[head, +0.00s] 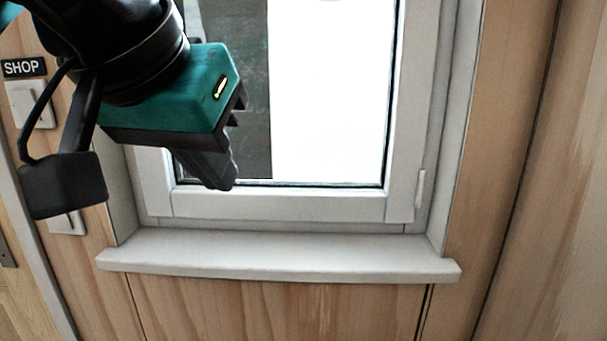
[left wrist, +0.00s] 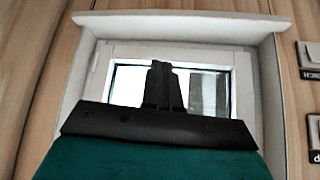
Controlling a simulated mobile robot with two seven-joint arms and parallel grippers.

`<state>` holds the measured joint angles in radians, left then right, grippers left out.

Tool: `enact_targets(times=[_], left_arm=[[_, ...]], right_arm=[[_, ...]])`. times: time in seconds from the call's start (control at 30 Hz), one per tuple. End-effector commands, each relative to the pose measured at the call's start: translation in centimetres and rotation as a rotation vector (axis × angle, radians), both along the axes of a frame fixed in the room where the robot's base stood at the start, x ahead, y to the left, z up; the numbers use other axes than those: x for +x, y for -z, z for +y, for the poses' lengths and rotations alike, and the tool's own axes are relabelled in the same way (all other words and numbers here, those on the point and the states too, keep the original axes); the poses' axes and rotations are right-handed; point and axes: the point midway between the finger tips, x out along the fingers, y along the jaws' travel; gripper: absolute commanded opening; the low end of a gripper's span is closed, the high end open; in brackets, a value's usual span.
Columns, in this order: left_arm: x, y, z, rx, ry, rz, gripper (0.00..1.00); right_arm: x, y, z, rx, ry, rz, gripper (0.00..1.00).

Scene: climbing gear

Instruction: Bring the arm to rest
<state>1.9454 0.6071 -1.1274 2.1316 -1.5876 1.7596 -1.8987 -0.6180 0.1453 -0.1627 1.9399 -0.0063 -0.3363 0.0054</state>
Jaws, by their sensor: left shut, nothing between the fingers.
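My left gripper (head: 222,180) shows at the upper left of the head view, on a teal and black wrist. It hangs in front of the window, pointing down and to the right, with its fingers together and empty. In the left wrist view its closed fingers (left wrist: 161,84) stand in front of the window panes, which look upside down there. No object is between the fingers. My right gripper is not in view.
A white-framed window (head: 290,205) is set in a wood-panelled wall (head: 520,130). Its white sill (head: 280,257) juts out below and is bare. A "SHOP" sign (head: 24,67) and a light switch (head: 34,104) are on the wall at the left.

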Motion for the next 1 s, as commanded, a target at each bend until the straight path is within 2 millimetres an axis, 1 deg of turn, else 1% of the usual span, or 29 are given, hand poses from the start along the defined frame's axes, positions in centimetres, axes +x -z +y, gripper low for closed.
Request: enact_targets(times=[0.03, 0.1, 0.17, 0.2, 0.27, 0.33, 0.4, 0.47, 0.5, 0.57, 0.6, 0.67, 0.7, 0.77, 0.8, 0.87, 0.93, 0.97, 1.0], left_arm=[[-0.5, 1.7, -1.4, -0.074, 0.019, 0.094, 0.0], [-1.5, 3.6, -3.6, -0.194, 0.035, 0.24, 0.0], [-2.7, 5.0, -5.3, -0.303, 0.039, 0.38, 0.0], [-3.5, 5.7, -6.5, -0.377, 0.036, 0.479, 0.0], [-4.8, 6.5, -8.1, -0.486, 0.023, 0.633, 0.0], [-6.3, 6.8, -9.7, -0.608, -0.004, 0.821, 0.0], [-7.4, 6.7, -11.0, -0.726, -0.045, 1.014, 0.0], [-8.1, 6.3, -11.9, -0.824, -0.087, 1.184, 0.0], [-8.4, 6.0, -12.4, -0.886, -0.123, 1.302, 0.0], [-8.6, 5.3, -12.9, -0.974, -0.179, 1.481, 0.0], [-8.6, 4.8, -13.1, -1.031, -0.221, 1.602, 0.0], [-8.1, 4.1, -13.2, -1.11, -0.29, 1.785, 0.0], [-7.6, 3.7, -13.1, -1.16, -0.34, 1.911, 0.0], [-6.4, 3.3, -12.8, -1.23, -0.421, 2.102, 0.0], [-5.5, 3.1, -12.5, -1.27, -0.477, 2.231, 0.0], [-3.9, 3.2, -11.8, -1.327, -0.566, 2.425, 0.0], [-1.7, 3.8, -10.8, -1.382, -0.675, 2.657, 0.0], [-0.7, 4.3, -10.2, 1.371, 0.707, -2.696, 0.0], [0.6, 5.2, -9.4, 1.273, 0.706, -2.58, 0.0]], right_arm=[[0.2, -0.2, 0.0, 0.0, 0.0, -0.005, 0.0], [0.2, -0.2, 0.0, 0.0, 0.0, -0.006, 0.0], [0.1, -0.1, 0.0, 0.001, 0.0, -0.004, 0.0], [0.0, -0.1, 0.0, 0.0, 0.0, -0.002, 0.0], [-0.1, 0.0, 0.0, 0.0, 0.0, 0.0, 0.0], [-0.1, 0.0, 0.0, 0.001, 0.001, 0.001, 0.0], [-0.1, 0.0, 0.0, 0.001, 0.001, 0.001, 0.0], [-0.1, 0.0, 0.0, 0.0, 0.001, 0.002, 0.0], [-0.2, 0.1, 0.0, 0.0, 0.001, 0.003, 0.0], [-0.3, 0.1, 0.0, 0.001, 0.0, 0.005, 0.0], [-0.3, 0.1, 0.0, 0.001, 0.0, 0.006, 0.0], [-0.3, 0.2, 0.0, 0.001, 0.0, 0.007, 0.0], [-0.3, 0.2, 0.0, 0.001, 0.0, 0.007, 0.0], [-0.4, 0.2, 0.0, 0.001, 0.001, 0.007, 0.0], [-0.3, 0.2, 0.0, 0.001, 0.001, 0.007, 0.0], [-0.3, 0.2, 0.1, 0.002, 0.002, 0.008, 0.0], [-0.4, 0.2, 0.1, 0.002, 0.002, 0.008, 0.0], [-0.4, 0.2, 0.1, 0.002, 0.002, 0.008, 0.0], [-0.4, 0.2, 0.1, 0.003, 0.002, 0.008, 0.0]])
